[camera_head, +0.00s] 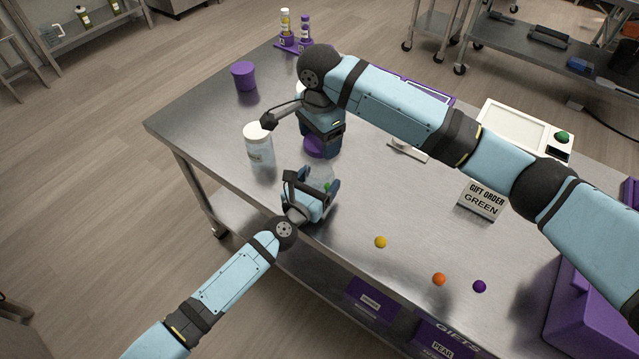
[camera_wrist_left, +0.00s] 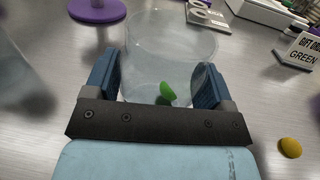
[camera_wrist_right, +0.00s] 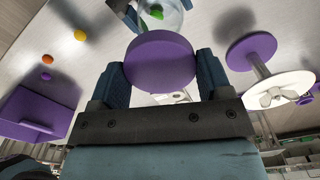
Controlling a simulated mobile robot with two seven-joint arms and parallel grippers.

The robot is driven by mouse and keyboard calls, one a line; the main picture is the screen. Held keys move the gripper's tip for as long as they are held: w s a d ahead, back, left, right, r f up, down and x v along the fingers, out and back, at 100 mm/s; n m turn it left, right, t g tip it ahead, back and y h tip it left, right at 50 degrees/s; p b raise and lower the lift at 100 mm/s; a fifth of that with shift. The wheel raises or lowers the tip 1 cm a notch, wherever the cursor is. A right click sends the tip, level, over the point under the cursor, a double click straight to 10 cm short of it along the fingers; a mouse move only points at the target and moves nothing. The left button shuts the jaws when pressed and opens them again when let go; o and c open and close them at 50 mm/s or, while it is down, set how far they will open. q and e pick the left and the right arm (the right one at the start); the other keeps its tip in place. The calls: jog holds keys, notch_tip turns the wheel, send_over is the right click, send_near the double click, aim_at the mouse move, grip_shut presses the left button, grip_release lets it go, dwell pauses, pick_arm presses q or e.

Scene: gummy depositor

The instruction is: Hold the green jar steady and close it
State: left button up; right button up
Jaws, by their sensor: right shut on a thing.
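The green jar is a clear open jar with a green gummy inside, upright on the metal table in the left wrist view (camera_wrist_left: 168,50). My left gripper (camera_head: 318,188) is low beside it, its fingers (camera_wrist_left: 156,85) on either side of the jar. Whether they press on the glass is unclear. My right gripper (camera_wrist_right: 160,80) is shut on a round purple lid (camera_wrist_right: 160,60), held above the table. In the right wrist view the jar (camera_wrist_right: 158,14) shows past the lid's edge. My right arm partly hides this area in the head view.
A stand with a purple base (camera_wrist_right: 250,50) and white disc (camera_wrist_right: 280,90) is close by. A white-lidded jar (camera_head: 258,145) stands left. Yellow (camera_head: 380,242), orange (camera_head: 439,279) and purple (camera_head: 479,286) gummies lie to the right. An order sign (camera_head: 482,198) reads GREEN.

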pick_arm(q)
jog(key=c, duration=0.7)
jog(key=shift+c, duration=0.2)
pick_arm(e)
send_over(319, 164)
jog(key=s, duration=0.3)
jog(key=shift+w+f, duration=0.15)
jog(key=shift+f, duration=2.35)
jog(key=shift+f, duration=0.1)
jog(key=shift+f, duration=0.75)
jog(key=shift+f, duration=0.6)
